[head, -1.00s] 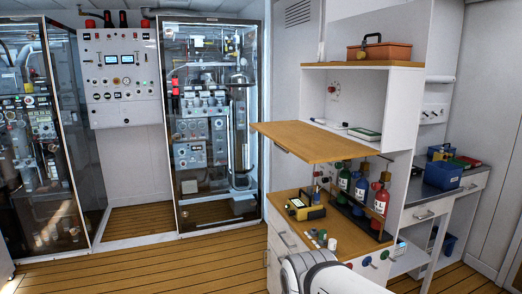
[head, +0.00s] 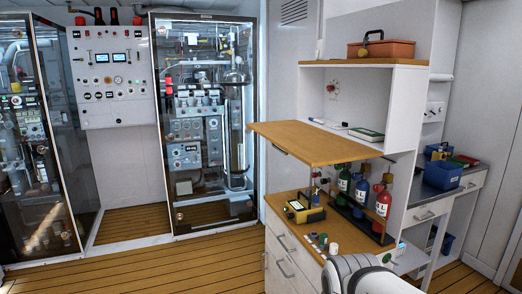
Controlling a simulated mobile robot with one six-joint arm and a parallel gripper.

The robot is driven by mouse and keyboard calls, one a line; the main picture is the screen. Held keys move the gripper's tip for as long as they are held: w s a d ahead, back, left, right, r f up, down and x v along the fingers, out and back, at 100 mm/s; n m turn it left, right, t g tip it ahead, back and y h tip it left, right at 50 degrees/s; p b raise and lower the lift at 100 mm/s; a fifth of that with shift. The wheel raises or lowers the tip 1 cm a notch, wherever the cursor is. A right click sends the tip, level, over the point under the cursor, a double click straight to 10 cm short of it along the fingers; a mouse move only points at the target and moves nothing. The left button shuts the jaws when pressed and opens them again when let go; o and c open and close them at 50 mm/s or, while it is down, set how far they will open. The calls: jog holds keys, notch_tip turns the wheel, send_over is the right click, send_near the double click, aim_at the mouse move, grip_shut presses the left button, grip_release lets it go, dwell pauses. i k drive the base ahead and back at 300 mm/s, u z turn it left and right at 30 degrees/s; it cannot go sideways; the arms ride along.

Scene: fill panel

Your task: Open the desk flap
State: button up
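The desk flap (head: 318,147) is a flat wooden board that stands out level from the white cabinet (head: 403,130), below its open shelf. A thin stay runs near the flap's right side. My gripper is out of view; only a white link of my arm shows at the bottom, right of centre, and it hides part of the lower counter's front.
An orange case (head: 381,50) sits on top of the cabinet. A glass-fronted cabinet (head: 205,130) stands left; open wooden floor (head: 180,262) lies before it.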

aim_at(313, 146)
jog(key=i, duration=0.9)
